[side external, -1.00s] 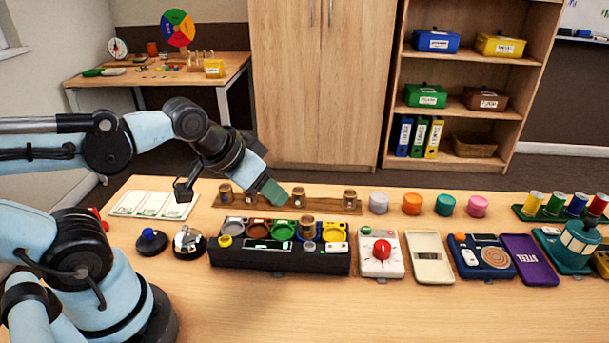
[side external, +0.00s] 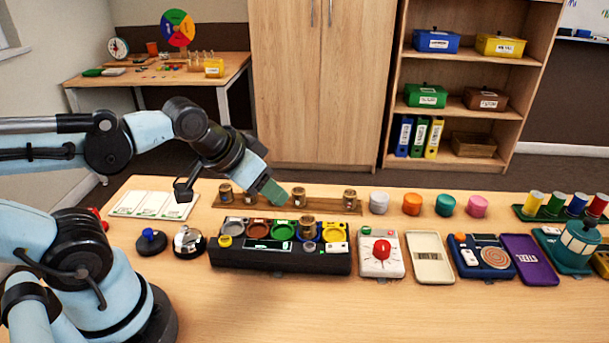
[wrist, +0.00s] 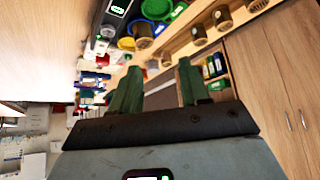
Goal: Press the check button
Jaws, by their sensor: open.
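A long black sorting box (side external: 290,262) stands mid-table, with several coloured round wells on top. It carries a yellow button (side external: 225,241) at its left end and a small white unit (side external: 337,248) at its right end. No readable label tells me which is the check button. A brass cylinder (side external: 308,229) stands in one of the wells. My gripper (side external: 272,191) is above and behind the box, tilted down to the right, apart from the buttons. In the wrist view my gripper (wrist: 158,88) has two green fingers spread with nothing between them.
Behind the box is a wooden rack (side external: 322,205) with brass cylinders. To its right are a white unit with a red knob (side external: 382,249), a cream display (side external: 429,260) and a blue device (side external: 481,257). A blue knob (side external: 150,240) stands left. The front table is clear.

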